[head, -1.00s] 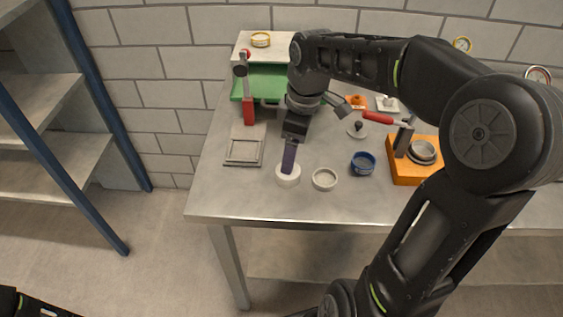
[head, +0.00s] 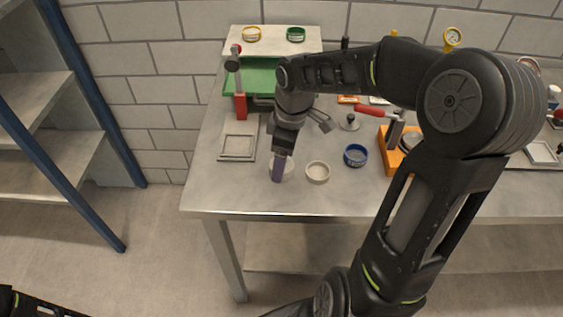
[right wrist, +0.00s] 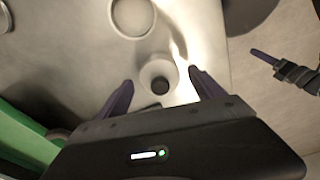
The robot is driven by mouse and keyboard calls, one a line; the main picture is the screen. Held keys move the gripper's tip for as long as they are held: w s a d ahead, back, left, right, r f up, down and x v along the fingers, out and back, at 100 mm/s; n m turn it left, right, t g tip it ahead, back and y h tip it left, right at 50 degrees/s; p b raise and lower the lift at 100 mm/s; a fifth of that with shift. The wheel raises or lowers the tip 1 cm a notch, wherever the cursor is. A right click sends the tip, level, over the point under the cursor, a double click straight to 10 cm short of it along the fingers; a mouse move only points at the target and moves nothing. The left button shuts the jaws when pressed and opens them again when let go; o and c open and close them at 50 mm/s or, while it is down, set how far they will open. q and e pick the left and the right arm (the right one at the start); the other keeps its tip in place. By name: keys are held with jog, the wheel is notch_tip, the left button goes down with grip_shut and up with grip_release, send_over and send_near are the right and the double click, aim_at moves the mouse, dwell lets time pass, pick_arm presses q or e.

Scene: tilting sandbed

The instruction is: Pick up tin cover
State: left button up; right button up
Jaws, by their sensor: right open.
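The tin cover, a pale round disc with a dark knob (right wrist: 160,84), lies on the table between the fingers of my right gripper (right wrist: 161,77) in the right wrist view. The fingers are open, one on each side, with no visible contact. In the head view the cover (head: 289,167) is partly hidden behind a purple finger of my right gripper (head: 278,172). A pale shallow round tin (head: 317,172) stands just right of it and also shows in the right wrist view (right wrist: 133,16). Only a dark part of my left arm shows at the head view's lower left.
A blue round tin (head: 356,155) stands further right, near an orange-based press (head: 388,160). A square grey frame (head: 238,146) lies left of my right gripper. A green tray (head: 262,78) is behind. The table's front edge (head: 300,214) is near; bare table lies before it.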

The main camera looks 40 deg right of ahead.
notch_tip(320, 180, down, 2)
jog(key=shift+w+a+f, duration=0.1)
jog(key=shift+f, duration=0.1)
jog(key=shift+c, duration=0.4)
jog(key=c, duration=1.4)
